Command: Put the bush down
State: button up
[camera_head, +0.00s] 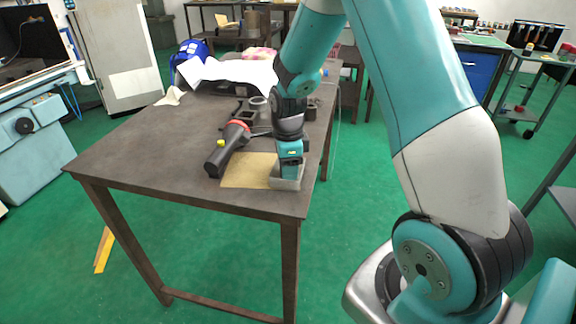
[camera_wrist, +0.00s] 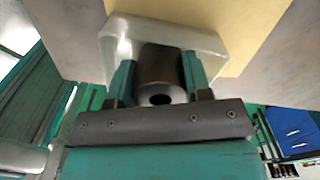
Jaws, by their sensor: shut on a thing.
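The bush (camera_wrist: 162,66) is a dark grey cylinder with a round hole in its near end, seen in the wrist view. My gripper (camera_wrist: 160,80) is shut on it, one finger on each side. A pale, see-through tray (camera_wrist: 118,36) lies just beyond the bush in this view. In the head view my gripper (camera_head: 289,164) points down over the tray (camera_head: 287,184) at the table's front right corner. The bush is hidden there by my gripper and the tray. I cannot tell whether the bush touches the tray's floor.
A tan sheet (camera_head: 243,171) lies beside the tray on the brown table (camera_head: 140,150). A black tool with a red ring (camera_head: 227,150) lies left of my gripper. Dark metal parts (camera_head: 246,116) and white paper (camera_head: 225,72) lie farther back. The table's left side is clear.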

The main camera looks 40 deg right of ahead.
jog(key=o, duration=0.9)
jog(key=shift+f, duration=0.1)
notch_tip(320, 180, up, 12)
jog(key=s+a+r+n+y, duration=0.2)
jog(key=s+a+r+n, duration=0.1)
jog(key=s+a+n, duration=0.8)
jog(key=s+a+r+n+y, duration=0.2)
jog(key=s+a+n, duration=0.9)
jog(key=n, duration=0.9)
jog(key=shift+s+a+r, duration=0.15)
jog(key=shift+a+r, duration=0.1)
jog(key=shift+r, duration=0.65)
